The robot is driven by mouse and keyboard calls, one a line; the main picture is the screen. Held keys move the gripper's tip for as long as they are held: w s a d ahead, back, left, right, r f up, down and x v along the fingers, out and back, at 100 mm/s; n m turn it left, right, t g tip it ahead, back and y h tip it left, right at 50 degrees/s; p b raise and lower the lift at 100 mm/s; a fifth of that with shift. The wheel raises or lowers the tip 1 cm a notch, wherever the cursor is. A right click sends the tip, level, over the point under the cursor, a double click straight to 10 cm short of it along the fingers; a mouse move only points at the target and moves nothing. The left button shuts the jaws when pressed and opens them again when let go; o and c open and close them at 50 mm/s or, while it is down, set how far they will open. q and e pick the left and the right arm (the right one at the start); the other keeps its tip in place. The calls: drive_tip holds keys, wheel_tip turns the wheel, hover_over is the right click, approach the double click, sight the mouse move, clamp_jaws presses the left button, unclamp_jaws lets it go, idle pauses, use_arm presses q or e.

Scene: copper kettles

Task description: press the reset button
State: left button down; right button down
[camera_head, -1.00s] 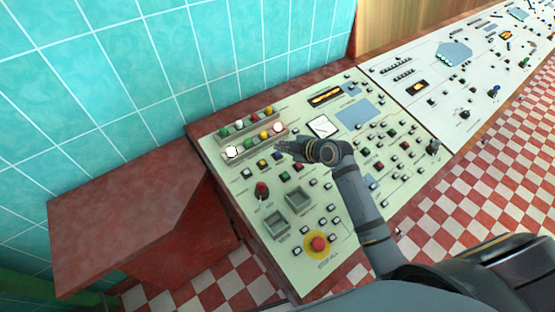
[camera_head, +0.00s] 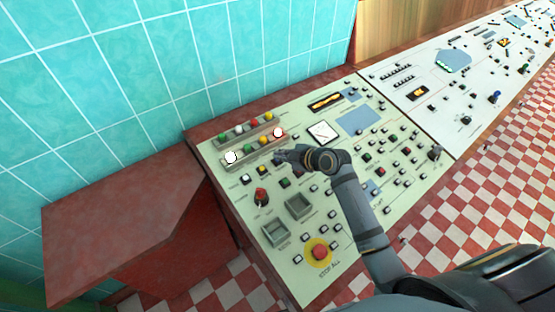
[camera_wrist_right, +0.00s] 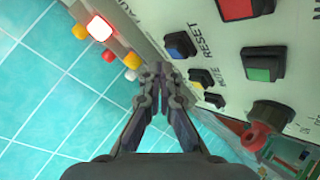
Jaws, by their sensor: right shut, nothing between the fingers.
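The reset button is the blue square button (camera_wrist_right: 180,45) with the word RESET beside it on the pale control panel (camera_head: 334,205). My right gripper (camera_wrist_right: 160,75) is shut and empty. In the wrist view its fingertips are just left of and below the blue button, with a small gap in the picture; contact cannot be told. In the head view the right gripper (camera_head: 279,157) hangs over the upper middle of the panel and mostly covers the blue button. My left gripper is out of view.
A yellow button (camera_wrist_right: 200,77) marked MUTE and a green button (camera_wrist_right: 262,66) lie close by. A row of coloured lamps (camera_head: 262,142) stands along the back. A red stop button (camera_head: 319,251) on a yellow disc is near the front edge, and a red knob (camera_head: 261,195) is at left.

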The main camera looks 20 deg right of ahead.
idle(0.6)
drive_tip(key=shift+w+f+b, duration=0.1)
drive_tip(key=shift+f+b, duration=0.3)
drive_tip(key=shift+b, duration=0.05)
drive_tip(key=shift+f+b, duration=0.35)
idle(0.4)
drive_tip(key=shift+r, duration=0.1)
drive_tip(key=shift+r+p, duration=0.65)
drive_tip(key=r+p, duration=0.2)
drive_tip(key=s+r+p, duration=0.1)
drive_tip(key=r+p, duration=0.1)
drive_tip(key=r, duration=0.1)
drive_tip(key=shift+s+d, duration=0.1)
drive_tip(key=shift+d, duration=0.1)
drive_tip(key=shift+f, duration=0.1)
idle(0.4)
